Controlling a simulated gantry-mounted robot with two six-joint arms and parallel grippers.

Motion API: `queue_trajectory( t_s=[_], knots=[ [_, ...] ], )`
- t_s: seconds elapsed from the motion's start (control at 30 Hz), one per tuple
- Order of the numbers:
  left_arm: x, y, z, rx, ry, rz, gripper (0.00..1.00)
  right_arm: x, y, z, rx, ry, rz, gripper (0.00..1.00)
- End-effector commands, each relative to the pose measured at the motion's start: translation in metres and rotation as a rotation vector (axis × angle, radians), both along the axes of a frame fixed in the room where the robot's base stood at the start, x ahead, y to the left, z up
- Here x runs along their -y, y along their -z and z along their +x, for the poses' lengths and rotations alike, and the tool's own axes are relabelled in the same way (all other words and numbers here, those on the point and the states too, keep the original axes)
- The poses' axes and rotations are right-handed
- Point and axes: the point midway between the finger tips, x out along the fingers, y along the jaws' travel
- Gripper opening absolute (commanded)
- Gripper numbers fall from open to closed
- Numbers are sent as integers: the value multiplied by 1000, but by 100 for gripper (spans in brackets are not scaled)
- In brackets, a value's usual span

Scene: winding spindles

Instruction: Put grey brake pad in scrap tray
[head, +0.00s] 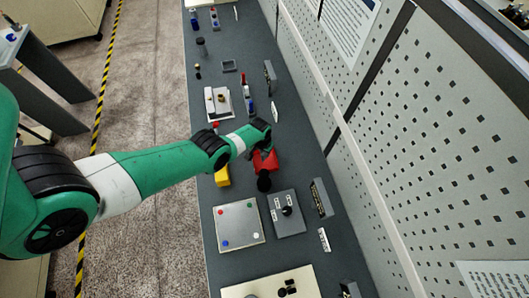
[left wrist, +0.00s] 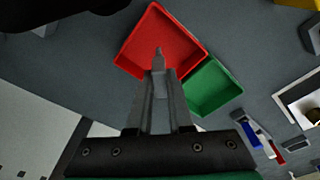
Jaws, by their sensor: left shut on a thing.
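The red tray (head: 267,166) sits on the dark grey bench in the head view, partly hidden by my left arm. It shows open and empty in the left wrist view (left wrist: 150,30); no label is readable, so I cannot tell that it is the scrap tray. My left gripper (left wrist: 159,72) is shut on a small grey piece (left wrist: 158,58), which looks like the grey brake pad. The fingertips and the piece appear over the near corner of the red tray; their height above it is unclear. My right gripper is not in view.
A green tray (left wrist: 212,87) adjoins the red tray. A yellow bin (head: 222,176), a dark round knob-like object (head: 264,183), a grey plate with coloured dots (head: 239,225) and a grey box with a black knob (head: 286,213) stand nearby. A perforated panel (head: 430,120) borders the bench's right side.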

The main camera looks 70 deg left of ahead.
Motion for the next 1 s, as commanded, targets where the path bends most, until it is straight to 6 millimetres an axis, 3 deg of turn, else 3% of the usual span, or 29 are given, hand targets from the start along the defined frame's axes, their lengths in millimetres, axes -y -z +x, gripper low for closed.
queue_trajectory(
  t_s=[0.07,0.3,0.7,0.73,0.8,0.87,1.0],
  knots=[
    [0,1,0,1,0,1,0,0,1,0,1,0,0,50],
    [0,38,0,1,0,1,0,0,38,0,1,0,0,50],
    [0,40,0,1,0,1,0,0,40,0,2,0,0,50],
    [0,38,0,1,0,1,24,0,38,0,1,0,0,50],
    [0,38,0,1,0,1,37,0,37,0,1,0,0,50],
    [0,38,0,0,0,0,47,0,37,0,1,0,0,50],
    [0,38,0,0,0,0,49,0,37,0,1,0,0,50]
  ],
)
